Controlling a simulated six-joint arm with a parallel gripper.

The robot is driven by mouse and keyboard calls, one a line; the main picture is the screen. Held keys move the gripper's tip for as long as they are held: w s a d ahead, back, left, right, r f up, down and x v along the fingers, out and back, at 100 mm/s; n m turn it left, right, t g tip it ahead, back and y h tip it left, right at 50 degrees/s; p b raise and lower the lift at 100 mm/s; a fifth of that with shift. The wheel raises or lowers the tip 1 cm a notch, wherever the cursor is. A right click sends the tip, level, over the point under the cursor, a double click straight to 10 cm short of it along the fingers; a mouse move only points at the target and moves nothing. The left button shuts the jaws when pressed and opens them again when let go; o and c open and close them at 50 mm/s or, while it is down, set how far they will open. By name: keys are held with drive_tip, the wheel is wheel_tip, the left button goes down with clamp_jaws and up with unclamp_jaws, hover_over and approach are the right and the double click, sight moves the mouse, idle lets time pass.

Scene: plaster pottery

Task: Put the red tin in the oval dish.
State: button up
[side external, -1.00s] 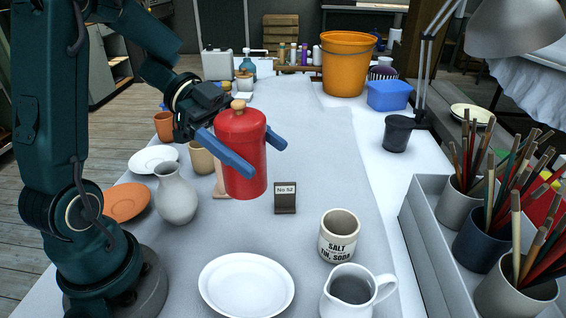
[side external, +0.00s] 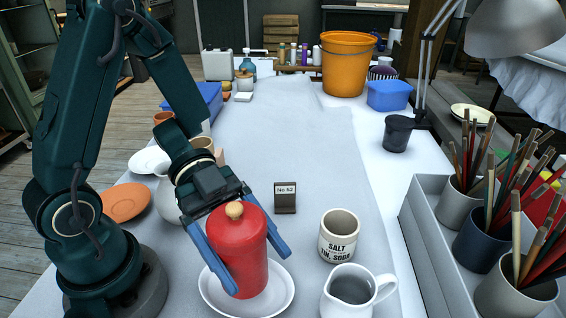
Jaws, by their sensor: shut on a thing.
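The red tin (side external: 240,252), a cylinder with a domed lid and a pale wooden knob, is upright between the blue fingers of my gripper (side external: 246,256). The gripper is shut on it. The tin is over the white oval dish (side external: 282,300) near the front of the table and covers much of it. The dish's rim shows to the right and below the tin. I cannot tell whether the tin's base touches the dish.
A cream salt jar (side external: 339,236) and a white jug (side external: 351,290) stand close to the right of the dish. A small No 52 card stand (side external: 285,198) is behind it. A white vase (side external: 167,200) is partly hidden behind my gripper. The table's middle is clear.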

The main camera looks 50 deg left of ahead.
sight(225, 208)
drive_tip(key=shift+w+a+f, duration=0.1)
drive_tip(key=shift+f, duration=1.85)
drive_tip(key=o, duration=1.2)
drive_tip(key=shift+f, duration=0.15)
drive_tip(key=shift+a+r, duration=0.15)
drive_tip(key=shift+r, duration=0.1)
drive_tip(key=v, duration=0.4)
drive_tip(key=shift+w+a, duration=0.1)
drive_tip(key=r, duration=0.5)
drive_tip(key=shift+a+r, duration=0.1)
drive_tip(key=shift+a, duration=0.1)
drive_tip(key=shift+r, duration=1)
